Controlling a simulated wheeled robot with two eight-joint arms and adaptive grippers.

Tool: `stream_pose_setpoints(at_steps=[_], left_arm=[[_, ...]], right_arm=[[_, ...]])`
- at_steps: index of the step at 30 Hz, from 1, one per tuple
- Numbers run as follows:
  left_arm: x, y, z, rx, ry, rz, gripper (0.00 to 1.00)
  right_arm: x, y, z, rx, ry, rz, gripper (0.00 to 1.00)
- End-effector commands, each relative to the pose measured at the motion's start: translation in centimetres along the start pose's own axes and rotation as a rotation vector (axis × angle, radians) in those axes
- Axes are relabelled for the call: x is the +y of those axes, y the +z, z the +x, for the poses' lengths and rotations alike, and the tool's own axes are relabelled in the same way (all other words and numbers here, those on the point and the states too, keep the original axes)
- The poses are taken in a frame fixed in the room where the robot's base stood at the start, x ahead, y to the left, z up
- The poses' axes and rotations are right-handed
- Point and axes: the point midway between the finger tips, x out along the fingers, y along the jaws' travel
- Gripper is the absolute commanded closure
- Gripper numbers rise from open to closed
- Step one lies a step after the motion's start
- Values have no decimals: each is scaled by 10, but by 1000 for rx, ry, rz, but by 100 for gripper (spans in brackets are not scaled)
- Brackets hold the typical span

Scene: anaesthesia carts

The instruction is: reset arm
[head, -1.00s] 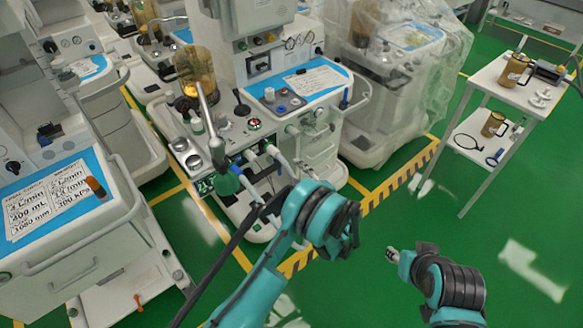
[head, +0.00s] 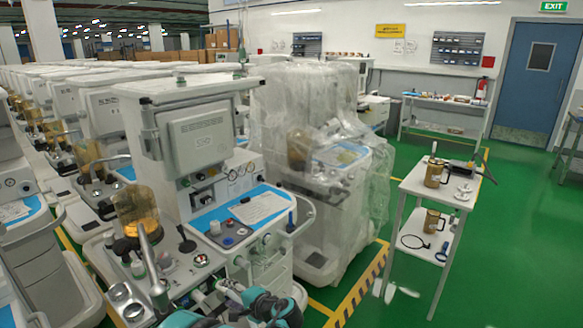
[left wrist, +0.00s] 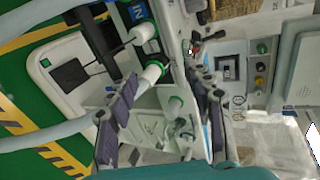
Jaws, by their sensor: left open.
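My left arm shows teal and black at the bottom edge of the head view, with my left gripper (head: 272,308) in front of the anaesthesia cart (head: 192,195). In the left wrist view, my left gripper (left wrist: 165,110) has its two dark padded fingers spread apart. Nothing is clamped between them. White hose ends with green rings (left wrist: 155,72) show beyond the fingers; whether a finger touches them I cannot tell. My right gripper is outside both current views.
A plastic-wrapped cart (head: 325,170) stands right of the near cart. A white side table (head: 412,187) holds amber canisters. More carts line the left. Green floor (head: 500,240) is clear at the right, and a blue door (head: 537,80) is at the back.

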Motion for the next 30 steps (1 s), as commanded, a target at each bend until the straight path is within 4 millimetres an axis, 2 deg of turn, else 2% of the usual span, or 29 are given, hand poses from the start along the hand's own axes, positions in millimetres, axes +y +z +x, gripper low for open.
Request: stream_pose_setpoints(at_steps=[1,4,11,16,21,27,30], left_arm=[[-10,16,-5,8,49,-36,49],[-21,42,-18,31,152,-117,49],[-28,106,-60,79,380,-329,49],[-19,151,-101,111,537,-504,49],[1,188,-144,140,684,-694,49],[26,214,-184,165,818,-890,49],[34,219,-195,174,857,-951,49]], right_arm=[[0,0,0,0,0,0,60],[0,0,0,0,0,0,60],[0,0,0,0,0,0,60],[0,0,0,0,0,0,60],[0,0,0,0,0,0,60],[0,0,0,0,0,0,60],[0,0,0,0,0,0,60]])
